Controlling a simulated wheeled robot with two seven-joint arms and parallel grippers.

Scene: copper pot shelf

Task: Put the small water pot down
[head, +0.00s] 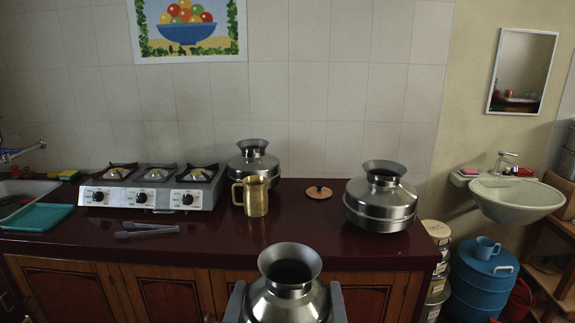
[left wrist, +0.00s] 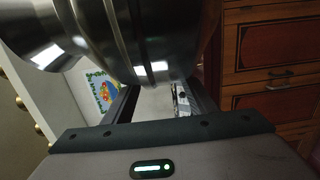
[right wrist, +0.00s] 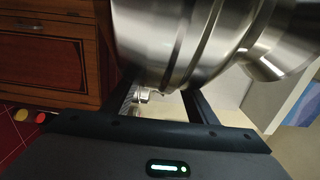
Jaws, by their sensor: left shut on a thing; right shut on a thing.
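The small water pot (head: 290,268), a shiny steel pot with a flared open mouth, is upright at the bottom middle of the head view, in front of the counter. My left gripper (head: 236,302) is shut on its left side and my right gripper (head: 337,302) is shut on its right side. The pot's lower part is cut off by the picture edge. Its steel body fills the top of the left wrist view (left wrist: 150,40) and of the right wrist view (right wrist: 190,40).
The dark red counter (head: 315,238) has free room along its front middle.

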